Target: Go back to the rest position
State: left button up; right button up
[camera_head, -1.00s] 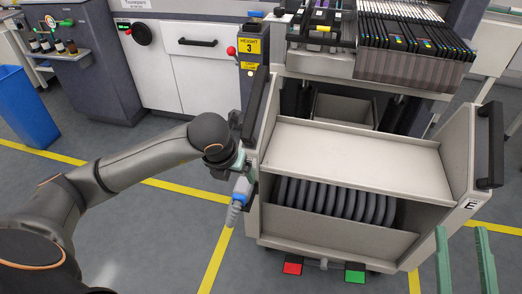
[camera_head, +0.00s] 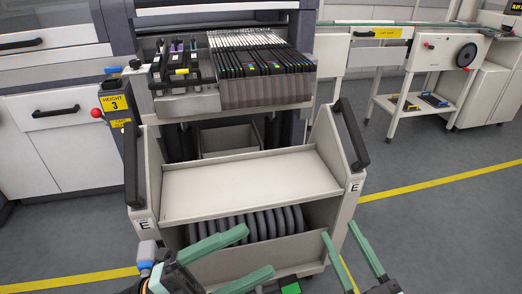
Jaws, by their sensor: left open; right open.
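My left gripper (camera_head: 258,249) is open and empty at the bottom of the head view, its two green fingers pointing right in front of the trolley's lower bin. My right gripper (camera_head: 338,229) is open and empty to its right, its fingers pointing up and leftward. The feeder trolley (camera_head: 250,185) stands ahead, with a bare sloped shelf and a bin of coiled grey hose (camera_head: 247,224). A blue-grey plug (camera_head: 148,250) shows beside my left gripper; I cannot tell whether they touch. Most of both my arms is out of frame.
Black handles (camera_head: 352,135) flank the trolley. A red-knobbed post marked Height 3 (camera_head: 115,104) stands at left. A white bench (camera_head: 440,85) is at back right. Floor at right is clear.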

pick_arm(q)
jog(key=w+a+f+n+t+y+p, duration=0.35)
jog(key=a+n+t+y, duration=0.35)
jog(key=n, duration=0.5)
jog(key=w+a+f+n+t+y+p, duration=0.25)
jog(key=a+f+n+t+y, duration=0.2)
jog(key=n+y, duration=0.6)
jog(key=s+a+f+n+g+y+p, duration=0.1)
jog(key=s+f+n+g+p, duration=0.3)
jog(key=p, duration=1.3)
jog(key=s+a+f+g, duration=0.1)
jog(key=s+f+g, duration=0.2)
jog(key=s+g, duration=0.2)
jog(key=shift+a+y, duration=0.35)
pick_arm(e)
jog(key=s+d+f+m+g+h, duration=0.2)
jog(key=s+f+m+g+h, duration=0.2)
jog(key=s+f+g, duration=0.4)
jog(key=f+g, duration=0.1)
jog(key=g, duration=0.1)
jog(key=shift+s+d+f+g+h, duration=0.3)
jog(key=shift+s+d+f, duration=0.05)
jog(key=shift+s+f, duration=0.05)
pick_arm(q)
jog(key=shift+w, duration=0.1)
